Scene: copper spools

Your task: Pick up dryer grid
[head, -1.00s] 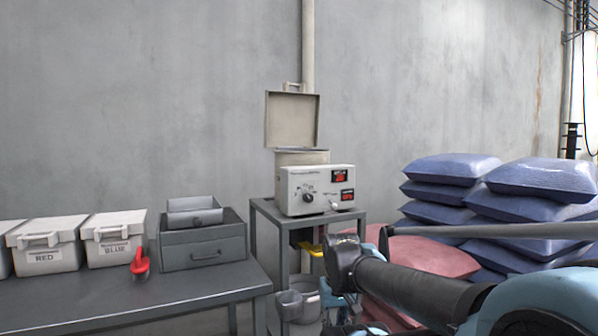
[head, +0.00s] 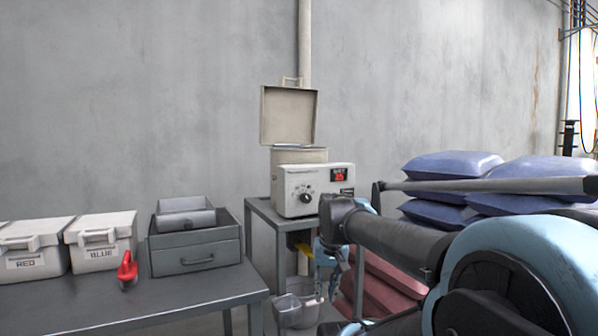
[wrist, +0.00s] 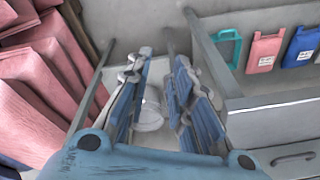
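No dryer grid can be made out for certain in either view. In the head view, a beige dryer box (head: 314,188) with a dial and a red display stands on a small grey metal table (head: 262,212). Its lid (head: 289,116) is raised, and the inside is hidden from this angle. My gripper (wrist: 162,62) shows in the wrist view with its two blue-padded fingers apart and nothing held between them. A whitish rounded thing (wrist: 150,112) shows below, between the fingers, and is too unclear to name. My arm is in front of and right of the dryer.
Pink sacks (wrist: 38,90) are close on the left in the wrist view; coloured tags (wrist: 264,50) hang on the right. Blue sacks (head: 452,166) are stacked right. A workbench (head: 180,302) holds white bins (head: 102,240), a grey drawer box (head: 196,250) and a red-handled tool (head: 127,268).

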